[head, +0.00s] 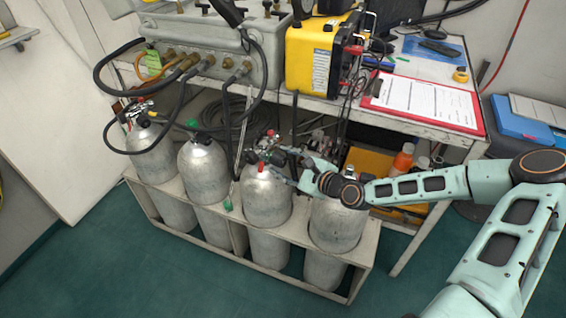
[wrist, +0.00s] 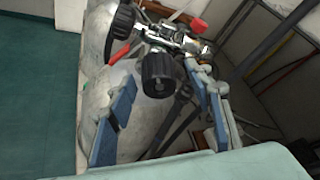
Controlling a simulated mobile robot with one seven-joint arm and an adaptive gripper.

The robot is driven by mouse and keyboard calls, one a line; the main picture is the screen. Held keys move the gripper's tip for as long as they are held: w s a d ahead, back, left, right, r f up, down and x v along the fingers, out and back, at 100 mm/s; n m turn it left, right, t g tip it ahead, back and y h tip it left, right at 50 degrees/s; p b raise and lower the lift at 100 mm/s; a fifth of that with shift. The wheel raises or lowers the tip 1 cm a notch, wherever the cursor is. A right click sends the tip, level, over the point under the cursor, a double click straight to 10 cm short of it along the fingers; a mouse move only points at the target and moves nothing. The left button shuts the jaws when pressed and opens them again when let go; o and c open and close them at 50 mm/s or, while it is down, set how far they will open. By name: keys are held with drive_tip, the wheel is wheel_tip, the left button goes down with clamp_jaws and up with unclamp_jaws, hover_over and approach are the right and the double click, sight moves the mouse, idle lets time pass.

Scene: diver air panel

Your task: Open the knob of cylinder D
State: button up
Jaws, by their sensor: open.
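Several grey cylinders stand in a row in a rack; no letters are legible, so I cannot tell which is cylinder D. A black ribbed knob (wrist: 158,73) on a chrome valve (wrist: 172,40) shows between and just beyond the fingertips; contact cannot be told. A second black knob (wrist: 112,28) is at upper left.
The rack (head: 180,219) stands before a bench with a grey hose panel (head: 205,50), a yellow case (head: 312,60) and a red clipboard (head: 424,102). Black hoses (head: 115,85) hang over the left cylinders. Green floor (head: 120,270) is clear in front.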

drive_tip(key=shift+c, duration=0.3)
drive_tip(key=c, duration=1.1)
drive_tip(key=n+t+b, duration=0.1)
drive_tip(key=n+b, duration=0.2)
drive_tip(key=shift+f+t+h, duration=0.2)
drive_tip(key=shift+t+h, duration=0.1)
drive_tip(key=shift+t, duration=0.1)
drive_tip(key=n+t+b, duration=0.2)
drive_tip(key=n+b, duration=0.2)
drive_tip(key=n, duration=0.1)
drive_tip(key=shift+f+b, duration=0.1)
drive_tip(key=shift+b, duration=0.25)
drive_tip(key=n+b, duration=0.2)
drive_tip(key=n+t+y+b, duration=0.1)
drive_tip(key=n+b, duration=0.2)
drive_tip(key=shift+y, duration=0.3)
drive_tip(key=shift+s+n+t+y+b, duration=0.1)
drive_tip(key=shift+n+y+b, duration=0.4)
drive_tip(key=shift+n, duration=0.55)
drive_tip(key=shift+w+n+t+y+b, duration=0.1)
drive_tip(key=shift+n+y+b, duration=0.2)
drive_tip(key=shift+n+b, duration=0.55)
drive_tip(key=shift+s+n+t+y+b, duration=0.1)
drive_tip(key=shift+n+y+b, duration=0.3)
drive_tip(key=shift+n, duration=0.8)
drive_tip(key=shift+r, duration=0.2)
